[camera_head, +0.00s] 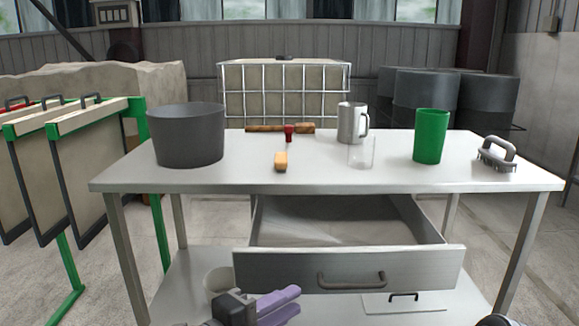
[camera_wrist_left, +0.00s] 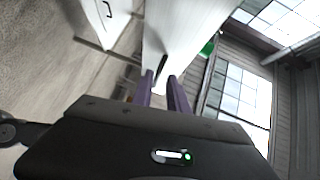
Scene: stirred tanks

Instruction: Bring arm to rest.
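My left gripper (camera_head: 296,300) is low in front of the table, just below the open drawer's front, with its purple fingers pointing right in the head view. In the left wrist view the two purple fingers (camera_wrist_left: 161,86) stand a little apart with nothing between them. It touches no object that I can see. My right gripper is out of view; only a small dark part of my right arm shows at the bottom right edge of the head view.
The metal table (camera_head: 340,178) has its drawer (camera_head: 350,268) pulled out towards me. On top stand a grey bucket (camera_head: 187,137), a steel mug (camera_head: 350,123), a green cup (camera_head: 430,137) and a brush (camera_head: 496,154). A green rack (camera_head: 137,108) stands left.

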